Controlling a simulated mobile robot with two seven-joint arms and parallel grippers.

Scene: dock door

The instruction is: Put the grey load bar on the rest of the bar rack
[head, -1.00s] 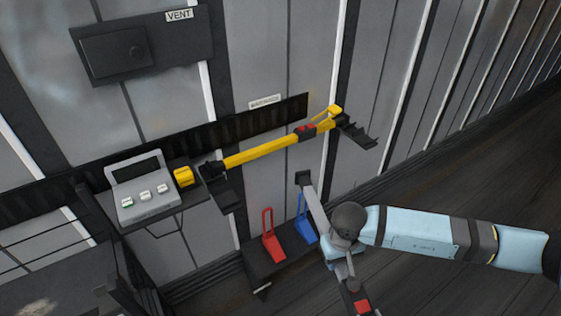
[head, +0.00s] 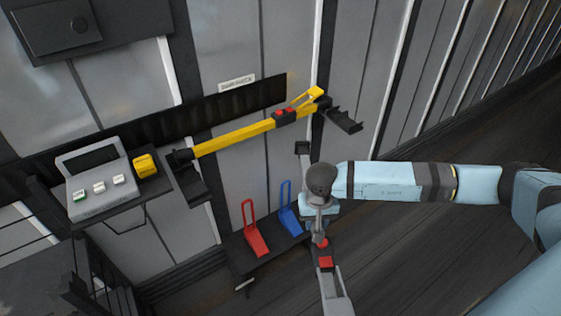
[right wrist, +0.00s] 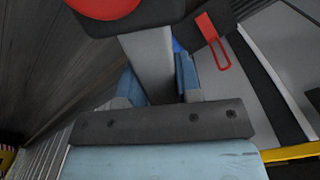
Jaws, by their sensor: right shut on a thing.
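The grey load bar (head: 335,285) is in my right gripper (head: 319,212), off the floor. It has a dark end pad and a red-and-black piece, and runs from mid-picture to the bottom edge in the head view. In the right wrist view the bar (right wrist: 152,62) passes between the fingers of the gripper (right wrist: 160,88), which are shut on it. The bar rack shows two dark rests on the wall, a left one (head: 193,190) and a right one (head: 345,121). The held bar is in front of and below the right rest.
A grey control box (head: 97,182) and a yellow block (head: 146,166) stand on a shelf left of the rack. Below are a red chock (head: 254,235) and a blue chock (head: 289,212) on a dark stand. Dark floor to the right is clear.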

